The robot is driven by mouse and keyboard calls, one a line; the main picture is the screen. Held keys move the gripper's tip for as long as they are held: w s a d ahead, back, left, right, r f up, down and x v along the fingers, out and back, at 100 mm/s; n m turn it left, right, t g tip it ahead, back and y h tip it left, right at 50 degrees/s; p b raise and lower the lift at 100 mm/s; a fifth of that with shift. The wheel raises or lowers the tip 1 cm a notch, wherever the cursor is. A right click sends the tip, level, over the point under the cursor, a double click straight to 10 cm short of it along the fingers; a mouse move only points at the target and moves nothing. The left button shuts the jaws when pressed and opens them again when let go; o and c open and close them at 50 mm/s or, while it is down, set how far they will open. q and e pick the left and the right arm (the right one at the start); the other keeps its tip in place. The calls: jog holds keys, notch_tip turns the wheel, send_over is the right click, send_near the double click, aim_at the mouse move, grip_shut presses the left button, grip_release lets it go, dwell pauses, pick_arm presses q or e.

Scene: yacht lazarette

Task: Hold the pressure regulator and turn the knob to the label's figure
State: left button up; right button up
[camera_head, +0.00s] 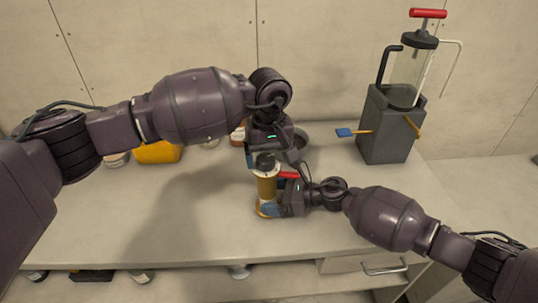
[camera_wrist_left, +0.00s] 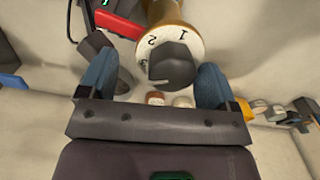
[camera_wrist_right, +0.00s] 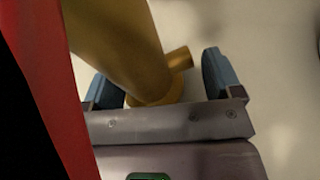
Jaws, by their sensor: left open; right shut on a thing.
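The pressure regulator is an upright brass cylinder (camera_head: 267,188) above the counter's front part. Its dark knob (camera_head: 264,160) is on top; in the left wrist view the knob (camera_wrist_left: 175,62) has a pale dial (camera_wrist_left: 184,32) showing 1 and 2, with another figure partly hidden. My right gripper (camera_head: 268,209) is shut on the regulator low down; the right wrist view shows the brass body (camera_wrist_right: 120,45) between its blue fingers. My left gripper (camera_wrist_left: 155,82) is open at the knob, a finger on each side, with a gap at least on the left. I cannot make out a label.
A red bar (camera_head: 289,175) lies beside the regulator over my right gripper. A grey pump box (camera_head: 388,125) with a clear cylinder stands at right. A yellow container (camera_head: 156,152) and several small jars stand along the back. The counter's front left (camera_head: 130,220) is clear.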

pick_arm(q)
jog(key=shift+s+a, duration=0.4)
pick_arm(e)
jog(key=shift+s+f, duration=0.15)
jog(key=shift+f, duration=0.05)
jog(key=shift+c, duration=0.3)
pick_arm(q)
jog(key=c, duration=1.1)
jog(key=shift+c, duration=0.2)
